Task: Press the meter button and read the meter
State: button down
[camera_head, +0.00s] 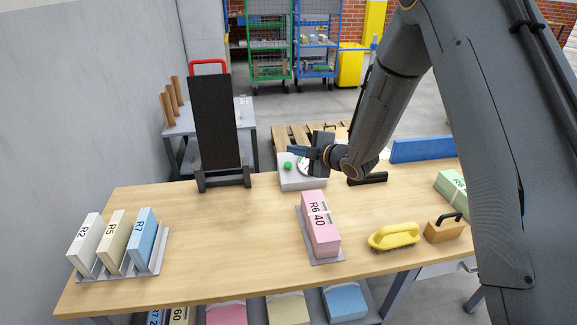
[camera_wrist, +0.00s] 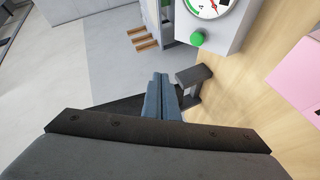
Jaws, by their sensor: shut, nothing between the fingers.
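The meter is a light grey box (camera_head: 302,185) at the back middle of the wooden table. Its round green button (camera_head: 288,166) is on the left of its face, and its white dial (camera_head: 303,167) is partly hidden by my gripper in the head view. My gripper (camera_head: 292,149) is shut and empty, just above and behind the button, apart from it. In the wrist view, the green button (camera_wrist: 197,38) is beyond and to the right of the shut fingertips (camera_wrist: 160,78). The dial (camera_wrist: 209,4) shows a red needle but is cut off by the top edge, so I cannot read it.
A black upright stand with a red handle (camera_head: 217,125) is left of the meter. The table between rack and pink block is clear.

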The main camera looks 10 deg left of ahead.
jog(key=shift+f, duration=0.1)
jog(key=b, duration=0.6)
send_over(292, 177)
jog(key=f, duration=0.5)
jog(key=s+f, duration=0.1)
jog(key=f, duration=0.1)
jog(key=shift+d+f, duration=0.1)
jog(key=shift+f, duration=0.15)
jog(key=shift+w, duration=0.1)
dwell(1.1)
jog(key=shift+w+f+b, duration=0.15)
jog(key=shift+f+b, duration=0.2)
jog(key=shift+w+f+b, duration=0.2)
jog(key=shift+f+b, duration=0.15)
jog(key=shift+f, duration=0.05)
dwell(0.7)
dwell(0.4)
jog(key=shift+s+r+p, duration=0.4)
jog(key=shift+r+p, duration=0.25)
jog(key=shift+r, duration=0.1)
